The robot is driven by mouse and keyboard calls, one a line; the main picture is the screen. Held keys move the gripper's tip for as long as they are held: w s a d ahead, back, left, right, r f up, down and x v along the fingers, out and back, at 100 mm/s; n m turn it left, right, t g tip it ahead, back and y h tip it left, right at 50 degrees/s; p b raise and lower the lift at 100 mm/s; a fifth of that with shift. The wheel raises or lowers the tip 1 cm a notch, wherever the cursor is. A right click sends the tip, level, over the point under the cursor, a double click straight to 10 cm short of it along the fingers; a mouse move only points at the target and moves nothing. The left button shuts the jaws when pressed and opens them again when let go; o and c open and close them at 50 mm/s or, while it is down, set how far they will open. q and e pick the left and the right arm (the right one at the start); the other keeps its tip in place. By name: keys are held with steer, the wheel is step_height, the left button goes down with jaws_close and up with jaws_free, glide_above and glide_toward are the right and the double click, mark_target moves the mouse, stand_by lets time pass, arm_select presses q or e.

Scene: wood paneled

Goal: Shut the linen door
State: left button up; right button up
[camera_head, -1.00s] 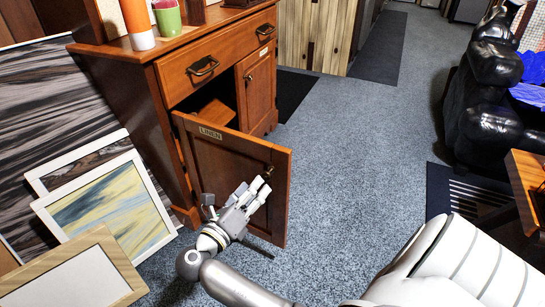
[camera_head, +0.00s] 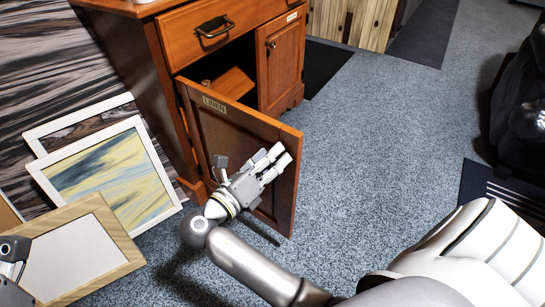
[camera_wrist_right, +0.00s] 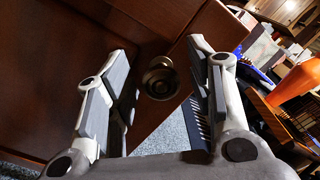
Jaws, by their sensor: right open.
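The linen door (camera_head: 235,145), a brown wooden panel with a "LINEN" label (camera_head: 214,105), stands swung open from the cabinet (camera_head: 135,80). My right gripper (camera_head: 280,156) is open at the labelled face, close to the door's free edge. In the right wrist view, the round brass knob (camera_wrist_right: 160,78) sits between the two spread fingers, which are not closed on it. I cannot tell whether they touch the door (camera_wrist_right: 60,80). In the head view the gripper hides the knob. Part of my left gripper (camera_head: 12,262) shows at the left edge; its jaw is cut off.
Inside the cabinet is a dark opening with a wooden piece (camera_head: 228,84). The neighbouring door (camera_head: 280,62) is shut. Picture frames (camera_head: 105,175) lean at left. A black sofa (camera_head: 520,115) stands at right. Grey carpet (camera_head: 375,130) between is clear.

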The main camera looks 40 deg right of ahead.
jaws_close()
steer(key=shift+d, duration=0.1)
stand_by(0.4)
